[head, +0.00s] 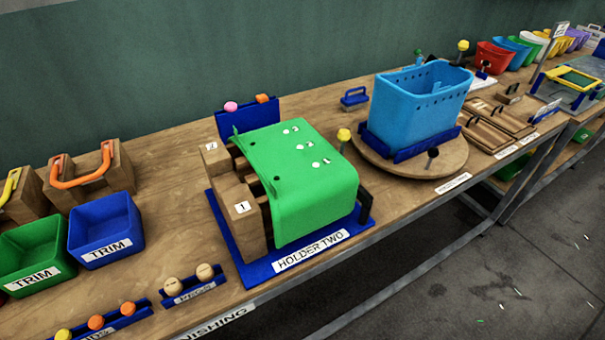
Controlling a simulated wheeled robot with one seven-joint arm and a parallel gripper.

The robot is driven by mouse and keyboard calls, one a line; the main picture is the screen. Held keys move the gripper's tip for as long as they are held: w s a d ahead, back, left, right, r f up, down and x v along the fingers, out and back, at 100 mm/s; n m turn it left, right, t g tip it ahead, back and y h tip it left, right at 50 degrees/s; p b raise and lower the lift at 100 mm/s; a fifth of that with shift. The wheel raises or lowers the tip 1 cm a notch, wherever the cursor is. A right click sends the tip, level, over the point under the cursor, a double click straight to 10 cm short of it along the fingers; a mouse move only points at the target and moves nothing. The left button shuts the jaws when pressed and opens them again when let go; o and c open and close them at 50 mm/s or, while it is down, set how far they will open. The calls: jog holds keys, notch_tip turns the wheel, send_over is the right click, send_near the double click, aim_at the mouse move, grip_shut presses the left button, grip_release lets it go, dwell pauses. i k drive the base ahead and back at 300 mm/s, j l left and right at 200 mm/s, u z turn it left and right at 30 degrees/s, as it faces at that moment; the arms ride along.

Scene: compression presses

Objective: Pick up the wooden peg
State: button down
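Two round pale wooden pieces, which look like peg heads, sit side by side in a small blue rack (217,277) near the table's front edge. One is the left wooden peg (172,286) and the other is the right wooden peg (205,271). Only their rounded tops show; their lower parts are hidden in the rack. The rack's white label is too small to read surely. My gripper is not in view.
Another blue rack (112,324) with orange and yellow knobs stands to the left. Blue (106,230) and green (33,258) TRIM bins lie behind. The HOLDER TWO fixture (262,272) with a green cover stands close on the right. Bare wood (172,225) lies between bins and fixture.

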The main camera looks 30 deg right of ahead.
aim_at(205, 272)
jog(key=l+u, duration=0.35)
jog(key=k+l+u, duration=0.1)
jog(key=u, duration=0.25)
